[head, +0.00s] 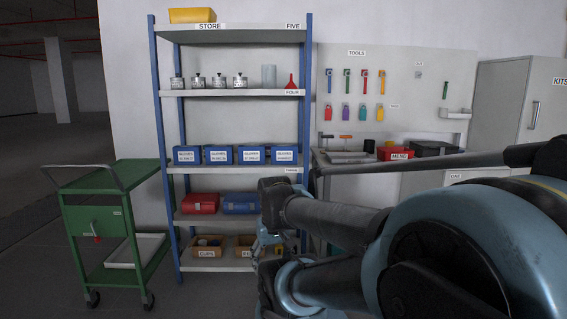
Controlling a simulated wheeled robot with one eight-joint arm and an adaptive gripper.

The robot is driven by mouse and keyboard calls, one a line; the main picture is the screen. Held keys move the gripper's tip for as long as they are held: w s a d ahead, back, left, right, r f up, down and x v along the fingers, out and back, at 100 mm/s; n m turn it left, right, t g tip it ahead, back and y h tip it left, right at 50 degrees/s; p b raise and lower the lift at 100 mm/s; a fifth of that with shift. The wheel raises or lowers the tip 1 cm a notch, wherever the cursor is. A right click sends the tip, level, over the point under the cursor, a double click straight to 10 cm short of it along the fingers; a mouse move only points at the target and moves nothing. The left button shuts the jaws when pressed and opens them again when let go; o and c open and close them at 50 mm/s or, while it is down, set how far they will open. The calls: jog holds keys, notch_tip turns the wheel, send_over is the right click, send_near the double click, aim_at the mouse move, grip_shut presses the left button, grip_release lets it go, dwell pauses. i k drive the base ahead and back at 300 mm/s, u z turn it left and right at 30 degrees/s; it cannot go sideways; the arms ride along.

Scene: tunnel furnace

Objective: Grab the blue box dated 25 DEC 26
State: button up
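Several small blue boxes stand in a row on the shelf marked THREE of the blue-posted rack. They are a far left box (187,155), a second box (219,155), a third box (251,155) and a far right box (285,155). Each has a white front label with two lines of print. The dates are too small to read surely, so I cannot tell which says 25 DEC 26. My arm reaches in from the right and bends in front of the rack's lower right side, below the boxes. My gripper's fingers do not show.
The rack's lower shelves hold a red case (199,203), a blue case (240,204) and open bins (207,252). Metal canisters (198,82) stand above the boxes. A green cart (100,225) stands left. A tool bench (345,157) is right. Floor between cart and rack is narrow.

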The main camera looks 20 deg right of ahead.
aim_at(214, 154)
jog(key=i, duration=1.4)
jog(key=u, duration=0.5)
jog(key=i, duration=0.55)
jog(key=u, duration=0.15)
